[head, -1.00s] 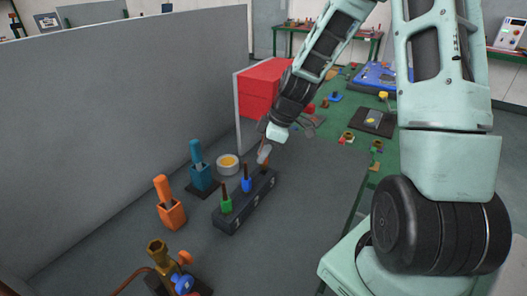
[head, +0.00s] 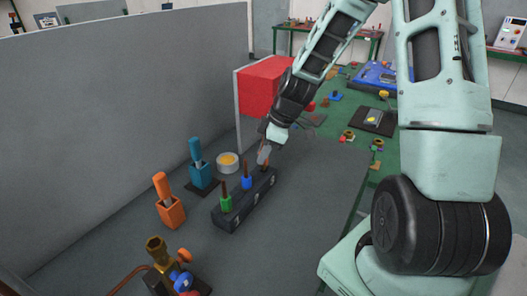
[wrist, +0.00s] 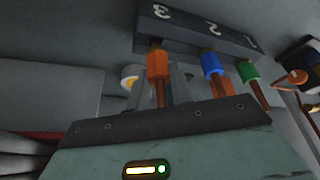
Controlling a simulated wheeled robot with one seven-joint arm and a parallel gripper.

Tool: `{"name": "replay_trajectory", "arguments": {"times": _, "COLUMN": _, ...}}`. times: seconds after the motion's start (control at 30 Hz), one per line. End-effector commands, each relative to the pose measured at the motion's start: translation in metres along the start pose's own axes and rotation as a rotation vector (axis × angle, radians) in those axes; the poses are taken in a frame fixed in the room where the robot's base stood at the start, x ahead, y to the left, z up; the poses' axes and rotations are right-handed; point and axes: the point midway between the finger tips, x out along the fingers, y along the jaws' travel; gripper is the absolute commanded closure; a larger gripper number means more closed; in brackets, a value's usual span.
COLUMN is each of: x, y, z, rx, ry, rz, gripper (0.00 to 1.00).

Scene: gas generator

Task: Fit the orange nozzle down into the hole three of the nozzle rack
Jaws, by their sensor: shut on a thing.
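The nozzle rack (head: 237,216) is a dark block on the bench; it also shows at the top of the wrist view (wrist: 185,33), numbered 3, 2 and 1. My gripper (head: 264,155) is over its far end, shut on the orange nozzle (wrist: 158,66) by its copper stem. The nozzle stands in line with the 3. A short brown tip shows between its orange body and the rack; how far it is in the hole is hidden. The blue nozzle (wrist: 211,66) stands in hole two and the green nozzle (wrist: 247,70) in hole one.
An orange holder (head: 172,213) and a teal holder (head: 201,176) with tools stand left of the rack, near a round tin (head: 228,162). A brass torch fitting (head: 157,250) is in front. A red box (head: 258,90) and grey partition (head: 120,110) stand behind.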

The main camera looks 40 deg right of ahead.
Motion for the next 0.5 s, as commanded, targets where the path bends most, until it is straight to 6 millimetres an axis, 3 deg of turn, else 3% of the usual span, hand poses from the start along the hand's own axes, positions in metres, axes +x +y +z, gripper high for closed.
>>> {"name": "replay_trajectory", "arguments": {"times": 0.5, "x": 0.012, "y": 0.0, "z": 0.005, "rx": 0.0, "ry": 0.0, "rz": 0.0, "gripper": 1.0}}
